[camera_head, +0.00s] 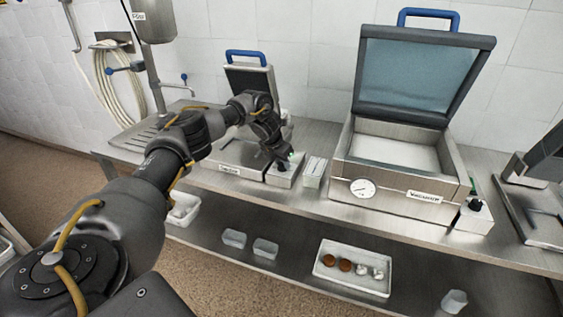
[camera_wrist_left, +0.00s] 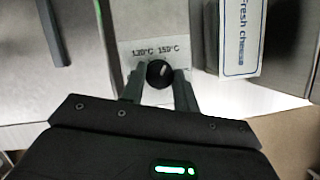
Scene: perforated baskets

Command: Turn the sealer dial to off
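The sealer (camera_head: 240,170) is the smaller steel machine at the left of the bench, with a raised lid and blue handle. Its control box (camera_head: 285,178) stands at its right front. The black round dial (camera_wrist_left: 158,72) sits on a pale plate marked 120°C and 150°C, with a light pointer mark on its face. My left gripper (camera_head: 282,161) is over the box. In the left wrist view its two fingers (camera_wrist_left: 159,82) stand close on either side of the dial and appear shut on it. Any off mark is hidden. My right gripper is not in view.
A box labelled Fresh cheese (camera_wrist_left: 242,38) stands close right of the dial. A larger open-lidded machine (camera_head: 392,187) with a gauge and its own black knob (camera_head: 475,204) stands farther right. The lower shelf holds a white tray (camera_head: 352,284) and clear tubs (camera_head: 265,248).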

